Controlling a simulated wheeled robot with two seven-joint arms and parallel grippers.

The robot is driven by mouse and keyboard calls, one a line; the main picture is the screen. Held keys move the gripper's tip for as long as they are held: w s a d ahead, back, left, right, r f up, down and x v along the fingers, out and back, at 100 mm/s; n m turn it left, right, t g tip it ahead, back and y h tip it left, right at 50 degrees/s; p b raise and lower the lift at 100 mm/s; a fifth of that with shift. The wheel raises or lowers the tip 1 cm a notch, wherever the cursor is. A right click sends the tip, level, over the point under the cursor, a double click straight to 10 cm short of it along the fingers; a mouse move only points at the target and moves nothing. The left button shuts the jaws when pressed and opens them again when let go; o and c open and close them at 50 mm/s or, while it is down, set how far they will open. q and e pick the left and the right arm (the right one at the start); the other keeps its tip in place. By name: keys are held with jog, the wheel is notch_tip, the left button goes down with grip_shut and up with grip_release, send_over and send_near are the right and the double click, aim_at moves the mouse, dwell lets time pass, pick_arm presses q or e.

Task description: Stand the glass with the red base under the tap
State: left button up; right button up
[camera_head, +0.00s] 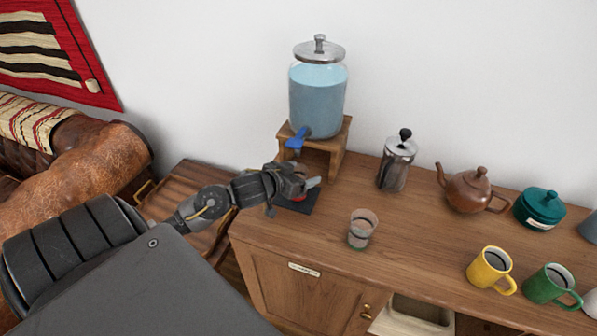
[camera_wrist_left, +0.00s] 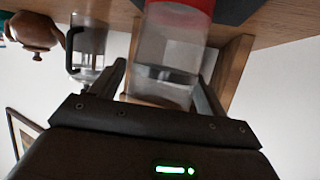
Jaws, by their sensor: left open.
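The glass with the red base is mostly hidden by my left gripper in the head view; its red base (camera_head: 298,199) shows low at the dark mat (camera_head: 309,207). In the left wrist view, which is upside down, the clear glass (camera_wrist_left: 168,50) fills the space between the fingers. My left gripper (camera_head: 308,184) is open, with one finger on each side of the glass (camera_wrist_left: 163,88). The blue tap (camera_head: 297,138) of the water dispenser (camera_head: 318,100) is above and behind the gripper. I cannot tell whether the glass is fully on the mat. My right gripper is not in view.
The dispenser stands on a wooden stand (camera_head: 338,150). Another clear glass (camera_head: 362,228) is to the right on the cabinet top. A French press (camera_head: 396,162), brown teapot (camera_head: 470,190), teal pot (camera_head: 539,208), yellow mug (camera_head: 490,270) and green mug (camera_head: 550,285) stand farther right.

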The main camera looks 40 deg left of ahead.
pick_arm(q)
jog(key=shift+r, duration=0.15)
jog(key=v, duration=1.2)
